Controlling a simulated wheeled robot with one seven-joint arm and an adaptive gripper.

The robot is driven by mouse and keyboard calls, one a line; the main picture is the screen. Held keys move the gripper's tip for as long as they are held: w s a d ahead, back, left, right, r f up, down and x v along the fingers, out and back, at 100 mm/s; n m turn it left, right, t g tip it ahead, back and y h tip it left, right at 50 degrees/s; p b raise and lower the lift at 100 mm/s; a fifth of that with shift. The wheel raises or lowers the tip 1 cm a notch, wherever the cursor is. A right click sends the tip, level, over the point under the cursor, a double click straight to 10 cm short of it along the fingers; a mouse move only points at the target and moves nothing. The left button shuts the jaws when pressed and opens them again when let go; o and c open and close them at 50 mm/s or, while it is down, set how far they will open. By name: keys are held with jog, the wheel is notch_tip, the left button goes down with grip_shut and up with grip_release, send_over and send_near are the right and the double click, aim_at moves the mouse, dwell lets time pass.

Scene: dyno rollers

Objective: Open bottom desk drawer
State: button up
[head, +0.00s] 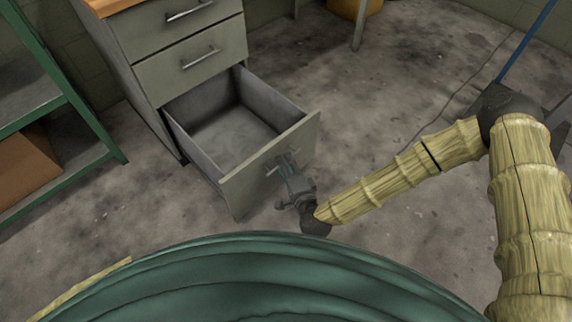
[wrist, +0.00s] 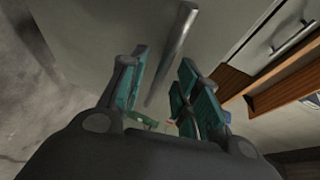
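The bottom desk drawer (head: 240,187) is pulled well out of the grey cabinet (head: 150,78), and its empty inside shows in the head view. My gripper (head: 284,163) is at the drawer's front face, by its bar handle (head: 271,171). In the wrist view my gripper (wrist: 163,65) has its two teal-padded fingers apart. The metal handle (wrist: 177,45) runs lengthwise in the gap between them, against the pale drawer front (wrist: 110,25). Gaps show beside the handle; I cannot tell whether either finger touches it.
Two upper drawers (head: 201,58) of the cabinet are shut. A green metal shelf (head: 95,130) with a brown box (head: 25,170) stands at the left. A blue pole (head: 525,42) is at the upper right.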

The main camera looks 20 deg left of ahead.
jog(key=v, duration=1.1)
jog(key=shift+s+d, duration=0.25)
jog(key=s+d+f+n+g+h, duration=0.4)
jog(key=s+d+f+n+g, duration=0.3)
jog(key=d+f, duration=0.4)
jog(key=s+d+f+n+g+h, duration=0.1)
jog(key=s+d+g+h, duration=0.3)
jog(key=d, duration=0.7)
jog(key=s+d+f+g+h, duration=0.15)
jog(key=s+d, duration=0.45)
jog(key=d, duration=0.6)
notch_tip(320, 180, up, 37)
jog(key=p, duration=3.6)
jog(key=shift+h, duration=0.45)
jog(key=shift+s+r+t, duration=0.1)
jog(key=shift+t, duration=0.15)
